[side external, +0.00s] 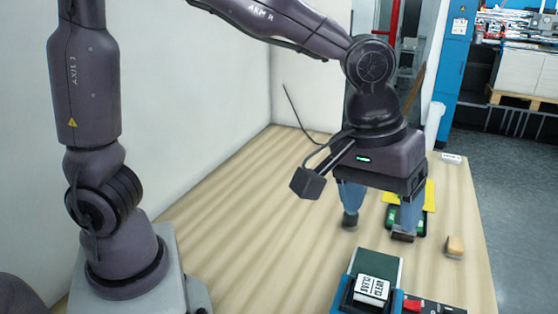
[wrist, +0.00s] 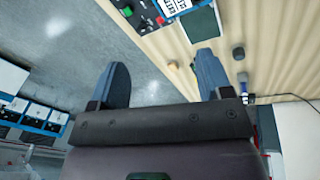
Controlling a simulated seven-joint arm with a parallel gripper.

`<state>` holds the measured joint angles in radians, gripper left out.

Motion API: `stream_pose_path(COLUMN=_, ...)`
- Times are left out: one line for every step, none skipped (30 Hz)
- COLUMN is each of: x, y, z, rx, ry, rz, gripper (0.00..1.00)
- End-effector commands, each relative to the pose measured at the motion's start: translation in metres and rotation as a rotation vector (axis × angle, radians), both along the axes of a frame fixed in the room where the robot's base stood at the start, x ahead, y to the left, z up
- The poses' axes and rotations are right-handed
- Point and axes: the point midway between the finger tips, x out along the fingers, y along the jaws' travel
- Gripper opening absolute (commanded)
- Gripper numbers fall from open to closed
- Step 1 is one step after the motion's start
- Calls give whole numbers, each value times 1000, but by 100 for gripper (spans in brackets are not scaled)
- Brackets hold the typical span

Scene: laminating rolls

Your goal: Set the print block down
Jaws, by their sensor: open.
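A block with a white, black-lettered face (side external: 372,288), which looks like the print block, rests at the front of the table in or on a dark, blue-edged holder; its lettered face also shows at the top of the wrist view (wrist: 171,5). A dark green panel (side external: 378,266) stands directly behind it. My gripper (side external: 377,230) is open, its two blue fingers apart with nothing visible between them. It hangs behind the lettered block, clear of it. The open fingers also show in the wrist view (wrist: 162,62).
A small wooden block (side external: 455,246) lies near the table's right edge. A yellow piece (side external: 425,195) and a green item (side external: 421,224) are partly hidden behind my gripper. Red and black items (side external: 411,305) lie right of the lettered block. The left table area (side external: 250,220) is clear.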

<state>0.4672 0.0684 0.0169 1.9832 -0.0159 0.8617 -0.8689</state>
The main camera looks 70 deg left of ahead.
Motion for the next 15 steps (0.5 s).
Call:
stream_pose_path(x=-10, y=26, z=16, rx=3, ry=-43, rz=-27, gripper=72)
stream_pose_path(x=-16, y=40, z=23, rx=11, ry=-65, rz=-52, gripper=72)
stream_pose_path(x=-26, y=57, z=31, rx=23, ry=-94, rz=-86, gripper=72)
stream_pose_path(x=-34, y=69, z=36, rx=34, ry=-115, rz=-110, gripper=72)
stream_pose_path(x=-42, y=81, z=40, rx=47, ry=-137, rz=-133, gripper=72)
stream_pose_path(x=-54, y=95, z=45, rx=66, ry=-165, rz=-166, gripper=72)
stream_pose_path(x=-63, y=105, z=47, rx=82, ry=-185, rz=-188, gripper=72)
stream_pose_path(x=-71, y=114, z=49, rx=99, ry=-203, rz=-211, gripper=72)
stream_pose_path(x=-82, y=125, z=50, rx=122, ry=-224, rz=-239, gripper=72)
stream_pose_path(x=-90, y=131, z=50, rx=139, ry=-240, rz=-259, gripper=72)
stream_pose_path(x=-97, y=137, z=50, rx=156, ry=-253, rz=-278, gripper=72)
stream_pose_path(x=-106, y=144, z=50, rx=177, ry=-269, rz=-299, gripper=72)
stream_pose_path(x=-112, y=148, z=49, rx=191, ry=-278, rz=-314, gripper=72)
stream_pose_path(x=-117, y=151, z=48, rx=204, ry=-286, rz=-328, gripper=72)
stream_pose_path(x=-122, y=155, z=47, rx=219, ry=-295, rz=-342, gripper=72)
